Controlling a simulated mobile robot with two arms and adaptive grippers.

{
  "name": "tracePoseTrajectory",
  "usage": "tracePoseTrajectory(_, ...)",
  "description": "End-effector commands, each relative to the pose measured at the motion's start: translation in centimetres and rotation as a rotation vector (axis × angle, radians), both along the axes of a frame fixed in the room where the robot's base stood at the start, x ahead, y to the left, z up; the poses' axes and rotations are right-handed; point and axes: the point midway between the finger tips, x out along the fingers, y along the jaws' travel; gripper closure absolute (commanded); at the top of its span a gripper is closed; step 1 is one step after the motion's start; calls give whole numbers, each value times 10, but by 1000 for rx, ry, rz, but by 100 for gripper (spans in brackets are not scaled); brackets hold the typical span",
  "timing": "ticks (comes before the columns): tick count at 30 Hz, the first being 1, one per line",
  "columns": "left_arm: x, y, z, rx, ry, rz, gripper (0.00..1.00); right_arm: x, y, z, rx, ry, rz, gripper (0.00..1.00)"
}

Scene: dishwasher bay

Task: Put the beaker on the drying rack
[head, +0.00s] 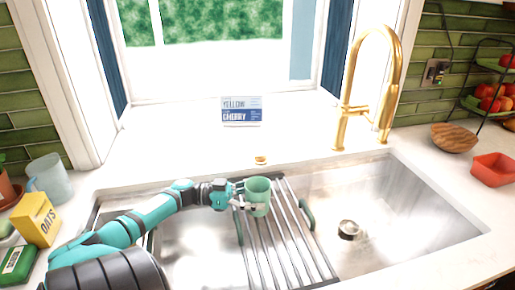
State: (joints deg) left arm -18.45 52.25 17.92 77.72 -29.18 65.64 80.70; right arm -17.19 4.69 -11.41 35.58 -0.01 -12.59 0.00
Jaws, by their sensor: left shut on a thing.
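A green beaker (258,194) is upright at the far part of the drying rack (275,245). The rack is a set of metal bars with dark green edges, lying across the sink. My left gripper (246,199) comes in from the left and is shut on the beaker's left side. The beaker is over the bars; I cannot tell whether its base touches them. My right gripper does not show.
A steel sink (385,215) lies under the rack, with a gold faucet (365,95) behind. A blue and white box (241,111) stands on the sill. At left are a translucent pitcher (50,179) and yellow oats box (36,219); at right, a red dish (493,168) and wooden bowl (454,138).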

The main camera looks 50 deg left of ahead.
Motion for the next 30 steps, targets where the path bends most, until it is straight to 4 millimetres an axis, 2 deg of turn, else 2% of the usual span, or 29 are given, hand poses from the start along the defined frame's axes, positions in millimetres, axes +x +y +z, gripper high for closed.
tracePoseTrajectory(10,0,0,-4,0,-1,0,67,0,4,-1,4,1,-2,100)
tracePoseTrajectory(11,0,0,-4,1,-1,-1,33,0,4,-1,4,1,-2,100)
tracePoseTrajectory(16,0,0,-4,1,-1,0,11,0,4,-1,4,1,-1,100)
tracePoseTrajectory(26,0,1,-2,1,-1,0,11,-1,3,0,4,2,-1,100)
tracePoseTrajectory(30,-13,13,-5,1,4,2,11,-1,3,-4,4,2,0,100)
